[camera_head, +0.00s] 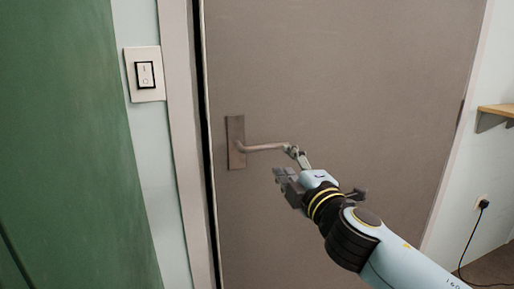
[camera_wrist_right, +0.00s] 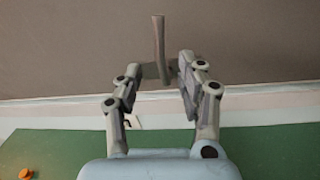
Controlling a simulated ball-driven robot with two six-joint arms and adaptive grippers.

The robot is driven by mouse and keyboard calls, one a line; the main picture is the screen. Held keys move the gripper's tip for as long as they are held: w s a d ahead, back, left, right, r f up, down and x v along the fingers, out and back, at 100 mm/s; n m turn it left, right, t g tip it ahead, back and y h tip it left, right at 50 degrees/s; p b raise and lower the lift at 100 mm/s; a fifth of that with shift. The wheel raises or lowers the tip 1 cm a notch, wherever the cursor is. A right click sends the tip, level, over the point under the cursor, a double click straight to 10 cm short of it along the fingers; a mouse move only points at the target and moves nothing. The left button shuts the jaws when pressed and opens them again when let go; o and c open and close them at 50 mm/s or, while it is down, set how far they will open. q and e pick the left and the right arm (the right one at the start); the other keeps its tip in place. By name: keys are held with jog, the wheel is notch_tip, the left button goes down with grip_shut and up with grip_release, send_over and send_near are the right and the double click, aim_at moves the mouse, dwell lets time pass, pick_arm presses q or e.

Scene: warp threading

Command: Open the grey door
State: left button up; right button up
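The grey door (camera_head: 350,80) fills the middle of the head view. A dark narrow strip runs along its left edge; I cannot tell whether the door is slightly ajar. Its brown lever handle (camera_head: 262,147) points right from an upright plate (camera_head: 236,143) and looks level. My right gripper (camera_head: 284,162) is open at the lever's free end, one finger by the lever and the other below it. In the right wrist view, the lever (camera_wrist_right: 158,45) shows between the two spread fingers of the gripper (camera_wrist_right: 167,70). Contact cannot be told. My left gripper is out of view.
A pale door frame (camera_head: 183,130) and a wall with a light switch (camera_head: 145,74) stand left of the door. A green surface (camera_head: 60,140) fills the far left. At right are a wooden shelf (camera_head: 497,110) and a plugged-in cable (camera_head: 476,232).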

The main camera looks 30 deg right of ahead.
aim_at(274, 148)
jog(key=p+x, duration=0.1)
jog(key=x, duration=0.7)
jog(key=shift+w+d, duration=0.15)
jog(key=shift+w, duration=0.2)
grip_shut()
jog(key=shift+s, duration=0.1)
